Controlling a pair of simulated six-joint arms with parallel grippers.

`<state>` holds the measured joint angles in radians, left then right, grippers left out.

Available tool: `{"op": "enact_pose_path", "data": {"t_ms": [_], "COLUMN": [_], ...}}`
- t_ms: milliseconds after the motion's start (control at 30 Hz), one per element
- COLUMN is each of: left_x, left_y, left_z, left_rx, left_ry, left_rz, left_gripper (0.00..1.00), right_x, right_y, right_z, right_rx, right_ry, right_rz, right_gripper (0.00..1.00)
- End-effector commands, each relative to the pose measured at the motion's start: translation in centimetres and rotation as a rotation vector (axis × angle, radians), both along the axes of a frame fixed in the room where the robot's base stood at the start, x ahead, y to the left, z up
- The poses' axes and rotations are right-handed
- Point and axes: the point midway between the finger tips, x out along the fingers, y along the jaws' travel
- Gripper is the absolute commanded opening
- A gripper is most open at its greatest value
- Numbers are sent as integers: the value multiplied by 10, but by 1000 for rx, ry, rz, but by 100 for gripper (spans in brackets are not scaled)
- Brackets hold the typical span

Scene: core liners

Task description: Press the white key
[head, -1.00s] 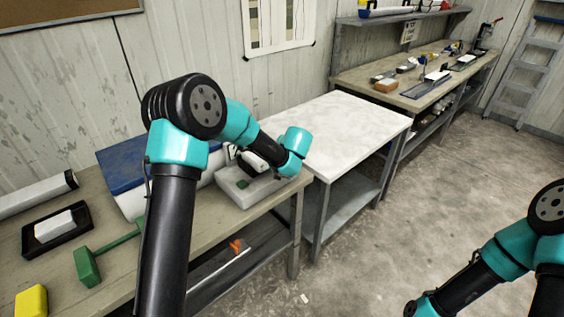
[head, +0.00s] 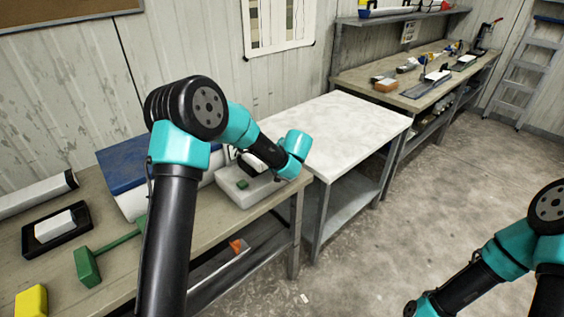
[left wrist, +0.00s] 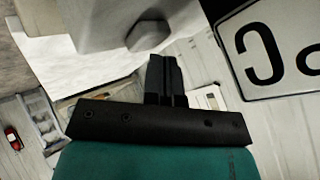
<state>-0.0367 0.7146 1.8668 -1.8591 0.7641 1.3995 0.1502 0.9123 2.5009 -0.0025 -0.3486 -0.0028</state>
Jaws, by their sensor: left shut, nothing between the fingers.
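A pale grey-white box (head: 238,196) sits near the right end of the left bench, with a green key (head: 243,184) on its top. In the left wrist view a pale hexagonal key (left wrist: 147,33) stands out from the grey box face (left wrist: 95,25); I take it as the white key. My left gripper (left wrist: 165,60) is shut and empty, its fingertips close by this key; I cannot tell whether they touch. In the head view the arm partly hides the box, and the white key cannot be made out there.
A lettered white plate (left wrist: 270,50) stands close to the left gripper. A green mallet (head: 88,267), a black tray (head: 30,246) with a white block and a yellow block (head: 32,302) lie on the left bench. The white-topped table (head: 335,130) is clear.

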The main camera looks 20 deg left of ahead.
Motion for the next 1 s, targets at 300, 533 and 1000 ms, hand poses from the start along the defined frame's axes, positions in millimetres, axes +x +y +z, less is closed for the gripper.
{"op": "enact_pose_path", "data": {"t_ms": [300,533,1000], "left_x": [0,0,0], "left_y": [0,0,0], "left_z": [-3,-6,-9], "left_rx": [0,0,0], "left_ry": [1,1,1], "left_rz": [1,1,1], "left_gripper": [0,0,0], "right_x": [0,0,0], "right_y": [0,0,0], "right_z": [0,0,0], "right_rx": [0,0,0], "right_ry": [0,0,0], "right_rz": [0,0,0], "right_gripper": [0,0,0]}}
